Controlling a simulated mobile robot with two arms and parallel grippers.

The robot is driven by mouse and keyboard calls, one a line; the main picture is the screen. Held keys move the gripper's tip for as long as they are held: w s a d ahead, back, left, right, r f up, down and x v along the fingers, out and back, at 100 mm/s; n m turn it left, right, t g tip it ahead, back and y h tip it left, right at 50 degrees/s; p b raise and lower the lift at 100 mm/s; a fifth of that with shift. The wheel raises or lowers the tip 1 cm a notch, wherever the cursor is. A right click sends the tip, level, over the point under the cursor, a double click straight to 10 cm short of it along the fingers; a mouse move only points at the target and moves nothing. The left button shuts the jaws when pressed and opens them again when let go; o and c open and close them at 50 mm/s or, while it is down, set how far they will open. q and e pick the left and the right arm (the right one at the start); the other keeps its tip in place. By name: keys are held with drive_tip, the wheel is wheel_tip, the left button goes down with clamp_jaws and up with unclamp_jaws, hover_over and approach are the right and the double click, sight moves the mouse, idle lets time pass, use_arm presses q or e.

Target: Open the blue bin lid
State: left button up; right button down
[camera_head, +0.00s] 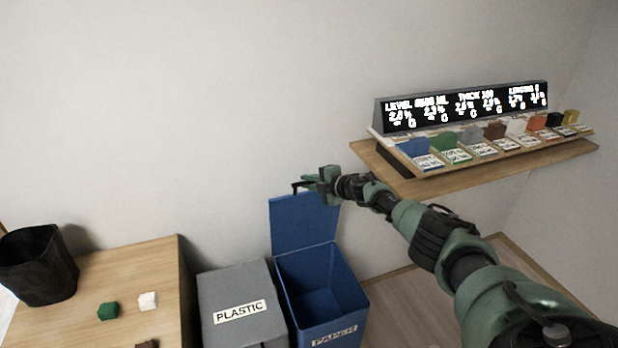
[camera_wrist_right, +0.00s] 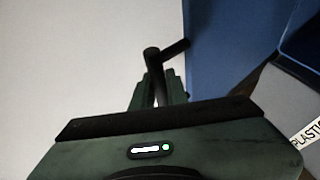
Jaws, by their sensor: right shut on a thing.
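The blue bin (camera_head: 322,292), labelled PAPER, stands on the floor with its inside showing and empty as far as I can see. Its blue lid (camera_head: 302,224) is raised, standing roughly upright at the back edge near the wall. The lid also shows in the right wrist view (camera_wrist_right: 215,50). My right gripper (camera_head: 318,180) is at the lid's top edge. It is shut on the black lid handle (camera_wrist_right: 174,50), which sticks out between its fingers (camera_wrist_right: 158,88). My left gripper is not in view.
A grey bin (camera_head: 238,290) labelled PLASTIC, lid closed, stands left of the blue bin. A wooden table (camera_head: 120,265) holds a black basket (camera_head: 38,265), a green block (camera_head: 108,311) and a white block (camera_head: 148,300). A wall shelf (camera_head: 500,165) with a display and colored blocks is above right.

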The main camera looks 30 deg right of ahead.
drive_tip(key=shift+w, duration=0.25)
drive_tip(key=c, duration=1.4)
unclamp_jaws()
drive_tip(key=shift+r, duration=0.1)
drive_tip(key=shift+s+d, duration=0.1)
drive_tip(key=shift+s+d+r+p, duration=0.15)
drive_tip(key=shift+s+r+p, duration=0.1)
drive_tip(key=shift+s+p, duration=0.25)
drive_tip(key=p+v, duration=0.1)
drive_tip(key=v, duration=0.5)
drive_tip(key=shift+s+p, duration=0.25)
drive_tip(key=shift+p, duration=0.15)
drive_tip(key=shift+r, duration=0.1)
